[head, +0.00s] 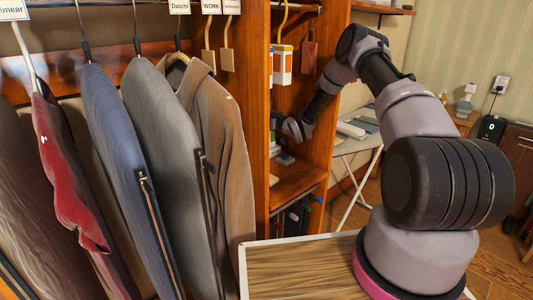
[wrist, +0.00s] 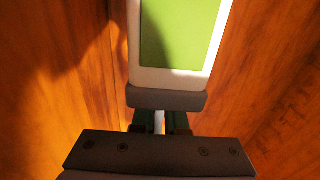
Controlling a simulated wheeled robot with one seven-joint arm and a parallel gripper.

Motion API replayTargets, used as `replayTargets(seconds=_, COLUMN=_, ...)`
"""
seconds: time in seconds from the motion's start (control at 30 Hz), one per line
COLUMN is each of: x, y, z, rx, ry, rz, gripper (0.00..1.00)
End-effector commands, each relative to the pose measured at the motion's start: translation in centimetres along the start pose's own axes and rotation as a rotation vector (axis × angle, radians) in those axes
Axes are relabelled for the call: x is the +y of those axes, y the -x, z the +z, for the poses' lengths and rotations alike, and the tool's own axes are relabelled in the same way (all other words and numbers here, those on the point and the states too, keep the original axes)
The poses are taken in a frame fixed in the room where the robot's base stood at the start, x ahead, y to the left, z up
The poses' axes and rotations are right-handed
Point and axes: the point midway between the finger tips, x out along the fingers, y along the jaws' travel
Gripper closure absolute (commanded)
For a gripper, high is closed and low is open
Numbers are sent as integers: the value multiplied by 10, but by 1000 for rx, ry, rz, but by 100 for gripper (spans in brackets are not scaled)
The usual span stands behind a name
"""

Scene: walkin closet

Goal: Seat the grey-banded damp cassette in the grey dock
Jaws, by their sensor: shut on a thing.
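In the wrist view, a white cassette (wrist: 135,50) with a green face shows at the top centre, with a grey band (wrist: 167,99) across its near end. My gripper (wrist: 159,122) is shut on it by a narrow white part just below the band. In the head view my gripper (head: 285,127) is inside the wooden closet bay, and the cassette there is too small and covered to make out surely. I cannot pick out the grey dock in either view.
Wooden panels (wrist: 60,90) stand close on both sides of the cassette. In the head view, a white and orange case (head: 283,66) and a brown tag (head: 309,55) hang above my gripper. A wooden shelf (head: 297,180) lies below. Hanging coats (head: 215,130) fill the left.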

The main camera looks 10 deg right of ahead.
Motion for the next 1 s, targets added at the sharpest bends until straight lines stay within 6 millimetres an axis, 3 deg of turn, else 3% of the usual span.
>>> replayTargets(seconds=1.0, x=0, y=0, z=19, rx=2, ry=1, rz=0, gripper=100)
